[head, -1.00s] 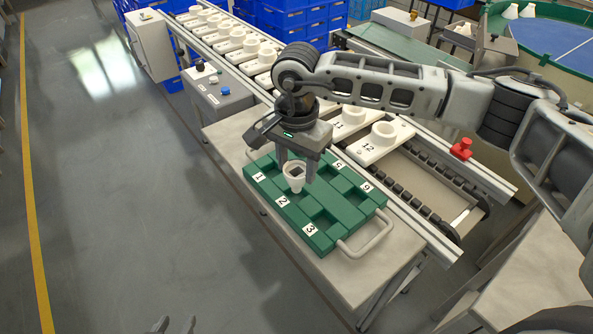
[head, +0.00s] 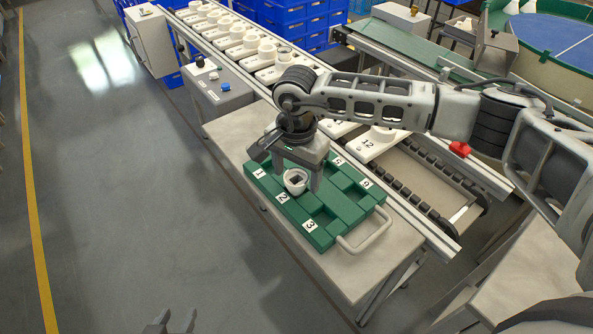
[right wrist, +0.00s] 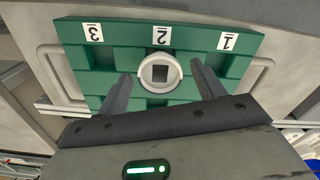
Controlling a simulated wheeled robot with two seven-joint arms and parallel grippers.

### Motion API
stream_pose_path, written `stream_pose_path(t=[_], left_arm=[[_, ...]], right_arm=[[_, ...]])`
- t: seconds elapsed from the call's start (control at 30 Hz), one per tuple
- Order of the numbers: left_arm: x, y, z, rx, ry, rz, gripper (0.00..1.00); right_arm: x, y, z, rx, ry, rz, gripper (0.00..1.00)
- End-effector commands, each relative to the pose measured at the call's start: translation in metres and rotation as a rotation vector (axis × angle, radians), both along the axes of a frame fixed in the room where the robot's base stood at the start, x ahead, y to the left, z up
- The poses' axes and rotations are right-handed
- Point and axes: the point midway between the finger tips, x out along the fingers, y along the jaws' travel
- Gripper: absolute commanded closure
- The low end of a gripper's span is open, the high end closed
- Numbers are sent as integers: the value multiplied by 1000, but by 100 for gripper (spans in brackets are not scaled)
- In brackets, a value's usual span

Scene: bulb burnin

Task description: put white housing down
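The white housing (head: 295,181) sits upright, sunk in the pocket by label 2 of the green tray (head: 318,238). In the right wrist view the housing (right wrist: 160,73) shows as a round white ring with a dark square opening. My right gripper (head: 297,175) is open above the tray, with one finger on each side of the housing. In the right wrist view, gaps show between the housing and both fingers (right wrist: 162,90). The housing's lower part is hidden in the tray. My left gripper (head: 174,318) is open and empty at the bottom edge of the head view.
The tray has a metal handle (head: 365,232) and lies on a pale table (head: 350,280). A conveyor rail (head: 425,225) with white numbered carriers (head: 370,145) runs behind it. A grey button box (head: 218,95) stands left of the tray. The floor at left is clear.

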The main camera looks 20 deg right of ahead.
Motion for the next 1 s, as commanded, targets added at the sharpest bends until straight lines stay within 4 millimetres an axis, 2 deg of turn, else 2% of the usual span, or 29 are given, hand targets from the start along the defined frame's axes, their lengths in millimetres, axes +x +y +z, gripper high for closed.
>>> stream_pose_path(t=[0.2,0.27,0.53,0.7,0.83,1.0], left_arm=[[0,0,8,1,-2,-1,64],[0,1,2,2,-6,-1,64],[0,1,-7,6,-1,-6,64],[0,0,-6,1,-8,-9,64],[0,0,-5,-3,-10,-9,64],[-2,-1,-6,-5,-6,-10,64]], right_arm=[[0,0,7,0,0,-1,32],[1,0,11,1,-3,0,32],[1,0,67,1,-7,0,32],[1,0,100,1,-4,0,32],[0,0,115,0,-1,-1,32],[0,0,124,1,-1,0,32]])
